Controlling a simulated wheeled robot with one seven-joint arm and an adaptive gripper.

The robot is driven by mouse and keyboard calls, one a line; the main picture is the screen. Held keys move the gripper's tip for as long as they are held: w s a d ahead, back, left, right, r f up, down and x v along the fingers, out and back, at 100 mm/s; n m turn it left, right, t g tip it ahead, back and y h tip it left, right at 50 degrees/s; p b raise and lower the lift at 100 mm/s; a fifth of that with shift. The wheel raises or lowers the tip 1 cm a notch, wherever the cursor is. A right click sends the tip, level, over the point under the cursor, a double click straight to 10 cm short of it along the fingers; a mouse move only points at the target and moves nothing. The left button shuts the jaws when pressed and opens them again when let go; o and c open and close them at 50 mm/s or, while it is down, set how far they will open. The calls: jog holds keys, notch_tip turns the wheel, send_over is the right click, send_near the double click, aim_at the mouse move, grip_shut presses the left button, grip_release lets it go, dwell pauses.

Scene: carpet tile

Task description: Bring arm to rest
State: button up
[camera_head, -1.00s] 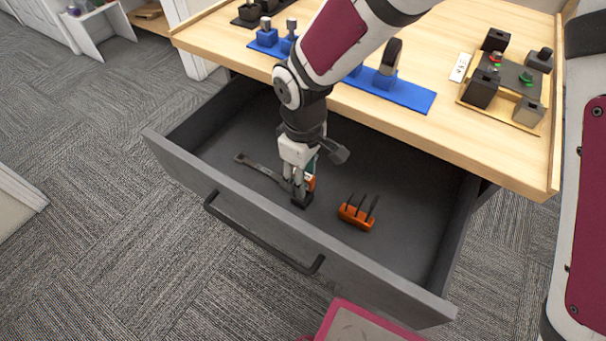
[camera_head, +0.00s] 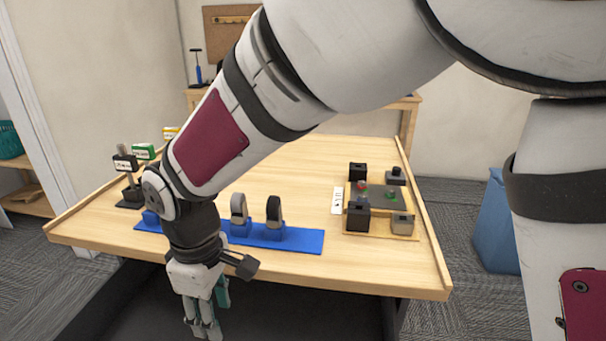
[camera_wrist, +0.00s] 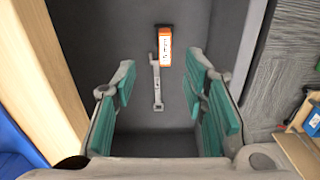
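My gripper (camera_head: 207,322) hangs fingers down over the open dark drawer (camera_head: 150,312), just in front of the wooden table's front edge. In the wrist view my gripper (camera_wrist: 163,82) has its two teal-padded fingers spread wide, with nothing between them. My arm crosses the head view from upper right to lower left and hides part of the table.
The wooden table (camera_head: 310,165) carries a blue rack (camera_head: 300,241) with upright holders and a small tray (camera_head: 408,233) with black blocks. A blue bin (camera_head: 495,225) stands to the right. The table's middle is mostly clear.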

jog(key=d+r+m+t+p, duration=0.1)
jog(key=d+r+m+p, duration=0.25)
jog(key=d+r, duration=0.65)
jog(key=d+r+m+t+p, duration=0.15)
jog(key=d+r+m, duration=0.45)
jog(key=d, duration=0.6)
jog(key=s+d+r+m+p, duration=0.3)
jog(key=s+d+r, duration=0.1)
jog(key=s+d, duration=0.3)
jog(key=s+d+r+m+t+p, duration=0.1)
jog(key=s+d+r+m+p, duration=0.2)
jog(key=s+d, duration=0.4)
jog(key=shift+s+d+r+m, duration=0.4)
jog(key=shift+s+r+m, duration=0.1)
jog(key=shift+r+m, duration=0.25)
jog(key=shift+a+r+t, duration=0.1)
jog(key=shift+t, duration=0.15)
